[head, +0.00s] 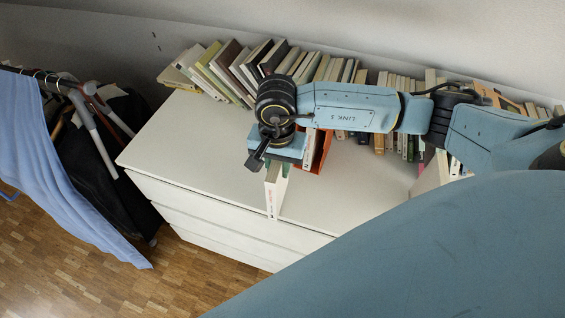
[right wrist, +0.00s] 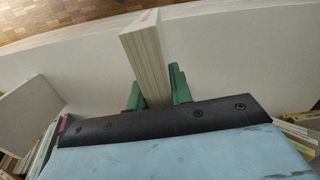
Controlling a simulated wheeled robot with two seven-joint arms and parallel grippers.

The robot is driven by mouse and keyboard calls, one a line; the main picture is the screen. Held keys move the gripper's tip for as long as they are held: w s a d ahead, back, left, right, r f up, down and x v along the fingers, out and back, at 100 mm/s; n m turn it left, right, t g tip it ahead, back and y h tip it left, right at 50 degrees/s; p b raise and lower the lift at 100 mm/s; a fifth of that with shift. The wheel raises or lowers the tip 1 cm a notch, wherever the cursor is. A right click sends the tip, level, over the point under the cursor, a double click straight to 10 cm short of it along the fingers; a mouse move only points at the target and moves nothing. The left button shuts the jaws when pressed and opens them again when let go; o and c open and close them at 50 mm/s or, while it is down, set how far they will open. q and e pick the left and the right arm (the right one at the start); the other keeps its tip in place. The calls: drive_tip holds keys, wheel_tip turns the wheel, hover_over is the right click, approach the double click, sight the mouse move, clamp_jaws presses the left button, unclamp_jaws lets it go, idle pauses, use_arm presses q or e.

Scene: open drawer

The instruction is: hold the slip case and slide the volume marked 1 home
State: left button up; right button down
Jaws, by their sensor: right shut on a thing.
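My right gripper (head: 279,172) is over the dresser top near its front edge, shut on a white volume (head: 274,197). The volume's narrow side faces the front and carries small dark marks; I cannot read a number for certain. In the right wrist view the volume (right wrist: 146,55) stands between the gripper's green fingers (right wrist: 155,92), its pages facing the camera. An orange-red slip case (head: 325,148) stands on the dresser just behind and right of the gripper, partly hidden by it, with pale volumes in it. My left gripper is not in view.
The white dresser top (head: 360,190) is clear to the right of the held volume and to its left. A row of books (head: 215,72) lines the wall behind. A clothes rack with a blue cloth (head: 50,150) stands at the left.

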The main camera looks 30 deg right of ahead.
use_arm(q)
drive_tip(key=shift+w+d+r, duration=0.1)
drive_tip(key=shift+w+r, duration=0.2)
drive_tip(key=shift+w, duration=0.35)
use_arm(e)
drive_tip(key=shift+s+f+m, duration=0.45)
drive_tip(key=shift+f+m, duration=0.2)
drive_tip(key=shift+m, duration=0.15)
drive_tip(key=shift+d, duration=0.1)
